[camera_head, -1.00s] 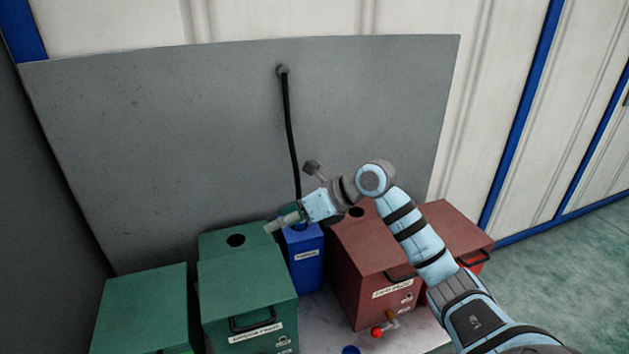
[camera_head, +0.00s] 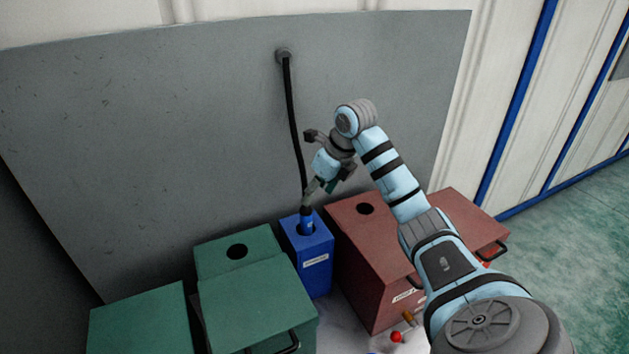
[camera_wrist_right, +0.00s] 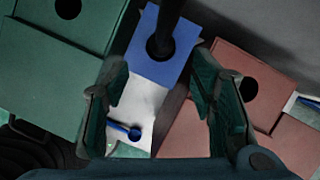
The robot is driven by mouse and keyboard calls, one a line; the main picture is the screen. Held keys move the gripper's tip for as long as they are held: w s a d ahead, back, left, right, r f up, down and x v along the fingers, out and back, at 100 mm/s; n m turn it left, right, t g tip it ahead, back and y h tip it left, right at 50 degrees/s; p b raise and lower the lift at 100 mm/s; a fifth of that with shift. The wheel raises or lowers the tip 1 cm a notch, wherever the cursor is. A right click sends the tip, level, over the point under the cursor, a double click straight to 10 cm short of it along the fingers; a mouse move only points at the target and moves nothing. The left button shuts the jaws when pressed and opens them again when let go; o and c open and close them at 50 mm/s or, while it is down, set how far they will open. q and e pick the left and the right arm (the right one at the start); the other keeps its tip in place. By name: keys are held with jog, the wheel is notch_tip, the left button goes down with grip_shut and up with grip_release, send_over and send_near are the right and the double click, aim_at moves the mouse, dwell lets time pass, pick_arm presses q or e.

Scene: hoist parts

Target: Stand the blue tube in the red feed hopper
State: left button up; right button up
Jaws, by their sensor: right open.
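The blue tube shows as a black hose (camera_head: 294,120) hanging from the wall panel, with a blue lower end (camera_head: 306,223) standing in the hole of the blue box (camera_head: 315,262). In the right wrist view the hose (camera_wrist_right: 171,20) enters that hole. The red feed hopper (camera_head: 372,243) stands right of the blue box, with an empty round hole in its top; it also shows in the right wrist view (camera_wrist_right: 250,62). My right gripper (camera_head: 319,190) is open above the blue box, close to the hose, pointing down. The wrist view shows nothing gripped between its fingers (camera_wrist_right: 160,100).
Green boxes (camera_head: 262,315) stand left of the blue box, one with a round hole. A red-knobbed valve (camera_head: 397,337) sticks out in front of the hopper. A blue-knobbed lever (camera_wrist_right: 128,131) lies over the pale surface. The grey panel (camera_head: 200,130) rises close behind.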

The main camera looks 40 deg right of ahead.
aim_at(306, 215)
jog(key=x, duration=0.4)
jog(key=shift+s+d+f+b, duration=0.1)
jog(key=shift+s+f+b, duration=0.25)
jog(key=shift+f, duration=0.15)
jog(key=x, duration=0.4)
jog(key=b+x, duration=0.1)
jog(key=x, duration=0.2)
jog(key=shift+w+d+r, duration=0.1)
jog(key=shift+w, duration=0.15)
pick_arm(q)
jog(key=shift+w+f, duration=0.25)
jog(key=shift+f, duration=0.65)
pick_arm(e)
jog(key=c, duration=1.1)
notch_tip(306, 215, up, 14)
jog(key=p, duration=1.3)
jog(key=shift+r, duration=0.2)
grip_shut()
pick_arm(q)
notch_tip(306, 215, up, 13)
jog(key=shift+s, duration=0.15)
pick_arm(e)
jog(key=shift+f, duration=0.1)
pick_arm(q)
jog(key=shift+f, duration=0.1)
